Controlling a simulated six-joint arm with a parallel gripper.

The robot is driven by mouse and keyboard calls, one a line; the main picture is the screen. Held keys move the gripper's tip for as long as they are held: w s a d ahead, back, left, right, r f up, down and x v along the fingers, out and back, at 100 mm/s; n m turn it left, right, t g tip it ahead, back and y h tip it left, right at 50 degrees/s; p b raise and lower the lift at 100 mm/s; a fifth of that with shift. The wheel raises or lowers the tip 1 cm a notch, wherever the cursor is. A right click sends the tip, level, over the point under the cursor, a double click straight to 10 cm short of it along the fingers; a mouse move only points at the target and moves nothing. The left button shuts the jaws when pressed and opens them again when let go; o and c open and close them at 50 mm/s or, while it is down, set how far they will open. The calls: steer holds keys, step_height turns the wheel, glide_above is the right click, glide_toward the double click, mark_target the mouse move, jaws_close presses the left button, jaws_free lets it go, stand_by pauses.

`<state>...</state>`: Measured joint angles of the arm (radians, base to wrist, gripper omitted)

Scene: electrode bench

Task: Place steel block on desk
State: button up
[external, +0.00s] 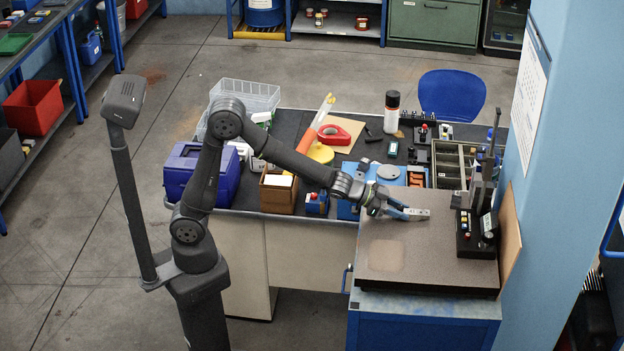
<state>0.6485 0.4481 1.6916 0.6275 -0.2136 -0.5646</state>
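The steel block (419,214) is a small light grey piece with dark spots. It shows over the back part of the speckled granite plate on the blue cabinet at right. My gripper (403,213) reaches in from the left, with its blue fingers at the block's left end. The fingers look closed on that end. Whether the block touches the plate or is slightly above it is hard to tell. The desk (345,215) has a dark top and stands behind and left of the plate, crowded with items.
A black device with a tall post (478,232) stands on the plate's right side. The granite plate's front (430,265) is clear. A blue toolbox (200,172), a wooden box (279,190), a red tape roll (340,131) and a spray can (392,113) stand on the desk. A blue chair (452,95) is behind.

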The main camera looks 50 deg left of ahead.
steer(key=o, duration=0.3)
steer(key=shift+r, duration=0.15)
steer(key=shift+s+a+r, duration=0.1)
steer(key=shift+s+r, duration=0.05)
steer(key=v, duration=1)
steer(key=shift+s+a+r, duration=0.15)
steer(key=shift+s+a, duration=0.1)
steer(key=shift+o, duration=0.5)
steer(key=shift+s+a+r, duration=0.15)
steer(key=shift+s+a, duration=0.1)
steer(key=shift+s, duration=0.05)
